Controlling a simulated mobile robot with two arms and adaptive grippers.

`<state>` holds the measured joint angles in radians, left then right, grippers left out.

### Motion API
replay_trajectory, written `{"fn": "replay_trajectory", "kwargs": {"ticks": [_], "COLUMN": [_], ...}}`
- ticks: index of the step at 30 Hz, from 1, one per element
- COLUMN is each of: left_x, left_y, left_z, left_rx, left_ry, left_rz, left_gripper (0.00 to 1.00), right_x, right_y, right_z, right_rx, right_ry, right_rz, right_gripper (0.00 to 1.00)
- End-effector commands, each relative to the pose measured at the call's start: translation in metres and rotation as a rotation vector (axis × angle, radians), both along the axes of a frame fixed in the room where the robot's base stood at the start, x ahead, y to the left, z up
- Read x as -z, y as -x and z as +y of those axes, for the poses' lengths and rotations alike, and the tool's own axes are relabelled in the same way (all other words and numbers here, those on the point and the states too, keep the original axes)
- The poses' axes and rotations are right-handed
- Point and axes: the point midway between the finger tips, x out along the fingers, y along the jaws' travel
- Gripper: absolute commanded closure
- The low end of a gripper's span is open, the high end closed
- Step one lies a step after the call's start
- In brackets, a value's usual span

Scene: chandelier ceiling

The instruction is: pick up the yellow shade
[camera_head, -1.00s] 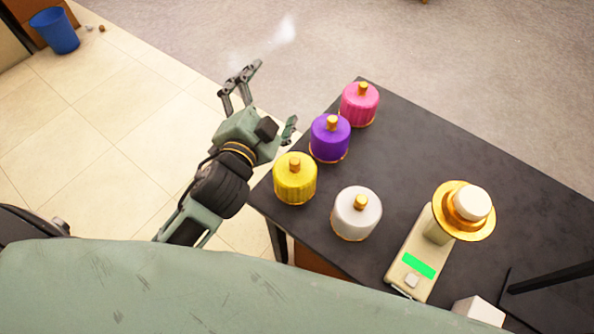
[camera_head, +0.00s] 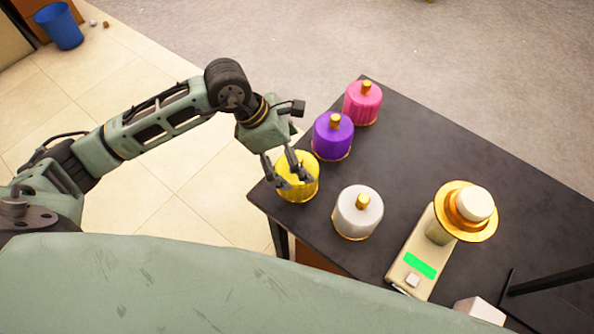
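The yellow shade (camera_head: 297,192) is a ribbed cylinder with a gold rim, upright at the left corner of the dark table. My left gripper (camera_head: 293,184) is open above the yellow shade, its fingers pointing down at the shade's top. The fingers hide part of the top and its gold knob. I cannot tell whether the fingers touch the shade. My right gripper is not in view.
A purple shade (camera_head: 332,138), a pink shade (camera_head: 362,104) and a white shade (camera_head: 357,214) stand close by on the dark table (camera_head: 450,135). A beige device (camera_head: 418,262) bears a gold dish (camera_head: 481,228) with a white top. A blue bin (camera_head: 60,28) stands far left.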

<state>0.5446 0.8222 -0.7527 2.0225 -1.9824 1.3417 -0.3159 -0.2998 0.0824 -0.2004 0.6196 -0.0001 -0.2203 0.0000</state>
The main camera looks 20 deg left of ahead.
Motion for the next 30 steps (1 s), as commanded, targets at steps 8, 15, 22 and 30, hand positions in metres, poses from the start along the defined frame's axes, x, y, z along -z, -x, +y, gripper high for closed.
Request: {"fn": "replay_trajectory", "kwargs": {"ticks": [8, 15, 22, 30], "left_x": [0.021, 0.049, 0.077, 0.080], "left_y": [-0.006, -0.005, -0.009, -0.010], "left_z": [0.017, 0.008, -0.001, -0.002], "left_rx": [0.000, 0.000, 0.001, 0.000], "left_ry": [-0.092, -0.089, -0.089, -0.089], "left_rz": [0.001, 0.004, -0.001, -0.003], "left_gripper": [0.00, 0.00, 0.00, 0.01], "right_x": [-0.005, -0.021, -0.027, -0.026], "right_y": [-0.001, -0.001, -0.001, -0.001], "right_z": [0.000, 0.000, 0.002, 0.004], "right_rx": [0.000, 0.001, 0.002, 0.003], "right_ry": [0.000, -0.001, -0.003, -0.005], "right_rz": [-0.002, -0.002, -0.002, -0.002], "right_gripper": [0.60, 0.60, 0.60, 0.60]}}
